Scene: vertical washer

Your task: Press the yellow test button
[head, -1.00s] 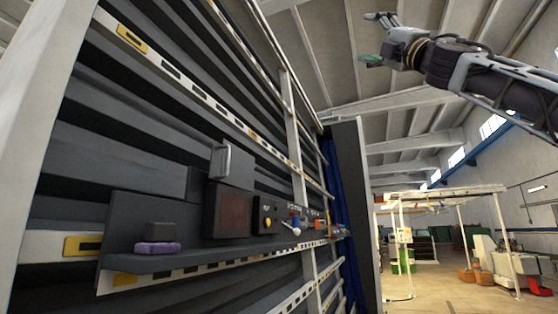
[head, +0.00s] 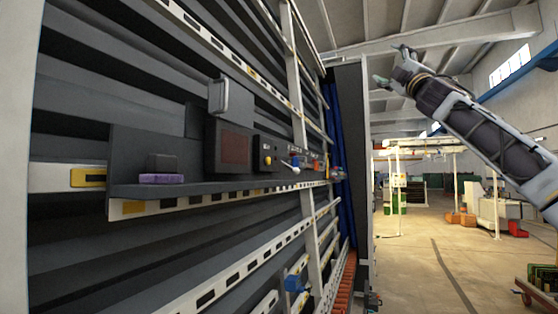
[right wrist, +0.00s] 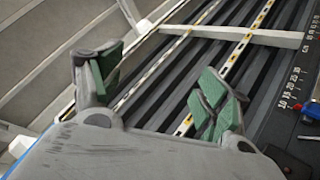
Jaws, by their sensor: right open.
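A small black control box (head: 265,153) is mounted on the dark slatted rack, beside a larger dark box with a reddish panel (head: 236,149). A small yellow button (head: 267,160) shows on the control box's face; any lettering is too small to read. My right gripper (head: 391,65) is raised high at the upper right, well apart from the box and touching nothing. In the right wrist view its two green-padded fingers (right wrist: 162,82) are spread apart and empty. The button is not visible in the right wrist view. My left gripper is not in view.
A grey shelf (head: 215,186) juts out below the boxes, carrying a purple block (head: 161,179). A grey handle (head: 220,95) sticks out above. White slotted rails and blue-handled valves (head: 295,283) line the rack. Open floor (head: 415,255) lies to the right.

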